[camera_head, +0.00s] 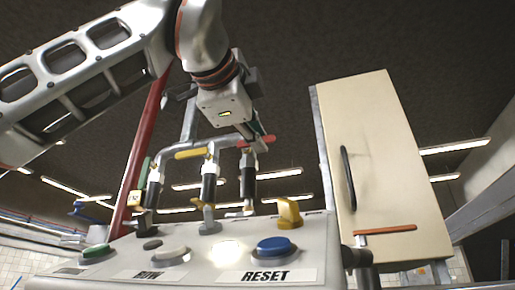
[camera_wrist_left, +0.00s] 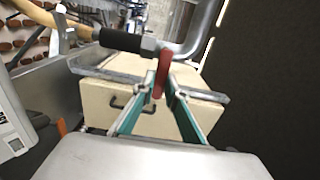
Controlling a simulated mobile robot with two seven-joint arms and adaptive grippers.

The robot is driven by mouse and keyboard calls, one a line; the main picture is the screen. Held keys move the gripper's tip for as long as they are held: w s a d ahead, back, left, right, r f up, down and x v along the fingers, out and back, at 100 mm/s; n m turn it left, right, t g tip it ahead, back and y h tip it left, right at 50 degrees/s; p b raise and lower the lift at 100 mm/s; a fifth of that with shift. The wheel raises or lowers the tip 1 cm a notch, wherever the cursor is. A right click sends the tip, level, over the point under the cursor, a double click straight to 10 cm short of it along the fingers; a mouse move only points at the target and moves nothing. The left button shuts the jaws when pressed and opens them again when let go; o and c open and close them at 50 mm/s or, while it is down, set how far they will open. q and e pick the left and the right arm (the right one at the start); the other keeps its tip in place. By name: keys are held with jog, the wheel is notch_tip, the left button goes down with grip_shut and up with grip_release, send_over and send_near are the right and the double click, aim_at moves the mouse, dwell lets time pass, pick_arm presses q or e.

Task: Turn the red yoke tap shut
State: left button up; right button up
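The red yoke tap handle (camera_head: 258,142) is on the right-hand black-gripped pipe in the head view. In the left wrist view the red handle (camera_wrist_left: 162,72) stands upright between the fingertips. My left gripper (camera_head: 254,137) reaches down to it from above. In the left wrist view the teal-padded fingers of this gripper (camera_wrist_left: 161,84) are apart, one on each side of the handle. I cannot tell whether they touch it. A black grip (camera_wrist_left: 122,41) on a bent grey pipe lies just beyond. My right gripper is in neither view.
A yellow tap handle (camera_head: 190,153) and a green one (camera_head: 144,171) are to the left. Below is a console with a blue RESET button (camera_head: 274,246), a white button (camera_head: 172,256) and a yellow knob (camera_head: 289,211). A cream cabinet (camera_head: 377,160) stands at right.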

pick_arm(q)
jog(key=o, duration=0.4)
jog(key=shift+a, duration=0.1)
jog(key=shift+c, duration=0.2)
jog(key=v, duration=1.2)
